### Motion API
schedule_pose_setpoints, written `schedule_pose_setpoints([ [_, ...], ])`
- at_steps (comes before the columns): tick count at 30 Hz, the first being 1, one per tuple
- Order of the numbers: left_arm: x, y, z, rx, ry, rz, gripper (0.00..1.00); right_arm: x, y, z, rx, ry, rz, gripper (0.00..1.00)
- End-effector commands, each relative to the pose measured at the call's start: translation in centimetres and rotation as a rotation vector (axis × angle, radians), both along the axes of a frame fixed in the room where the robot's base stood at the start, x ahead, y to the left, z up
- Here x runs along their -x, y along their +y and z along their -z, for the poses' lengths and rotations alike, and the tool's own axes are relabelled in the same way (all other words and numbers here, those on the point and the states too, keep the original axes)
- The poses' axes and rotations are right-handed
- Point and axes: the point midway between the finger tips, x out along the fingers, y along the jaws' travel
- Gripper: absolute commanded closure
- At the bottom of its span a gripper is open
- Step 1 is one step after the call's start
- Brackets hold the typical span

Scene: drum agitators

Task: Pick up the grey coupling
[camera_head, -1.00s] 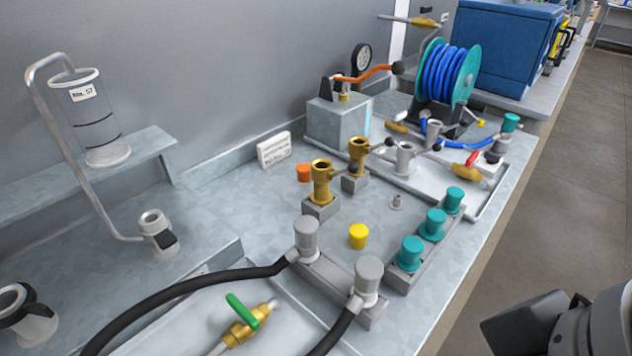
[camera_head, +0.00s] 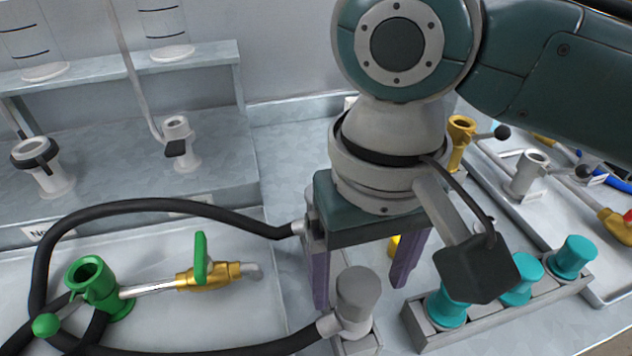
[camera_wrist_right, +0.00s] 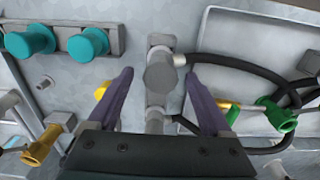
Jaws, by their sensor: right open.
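A grey coupling (camera_head: 355,300) with a black hose on its side stands upright at the near end of a grey block. It also shows in the right wrist view (camera_wrist_right: 160,75), between my finger lines. A second grey coupling (camera_wrist_right: 155,122) with its own hose is at the block's other end. In the head view it is mostly hidden behind my right gripper. My right gripper (camera_head: 361,291) points down over the block, open and empty, its purple fingers (camera_wrist_right: 159,69) spread to either side. I cannot tell whether they touch anything. My left gripper is out of view.
Teal couplings (camera_head: 572,257) stand in a rack to the right. A green fitting (camera_head: 92,285) and a brass valve with a green handle (camera_head: 200,272) lie in the left tray. Black hoses (camera_head: 150,206) loop across the left. A yellow cap (camera_wrist_right: 101,90) sits beside one finger.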

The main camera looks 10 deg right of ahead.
Motion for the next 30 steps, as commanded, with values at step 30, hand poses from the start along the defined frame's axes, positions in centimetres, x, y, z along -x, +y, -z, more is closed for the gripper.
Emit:
schedule_pose_setpoints([
  [30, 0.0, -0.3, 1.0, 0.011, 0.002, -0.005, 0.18, -0.1, 0.2, 5.6, -0.001, -0.003, -0.003, 0.53],
])
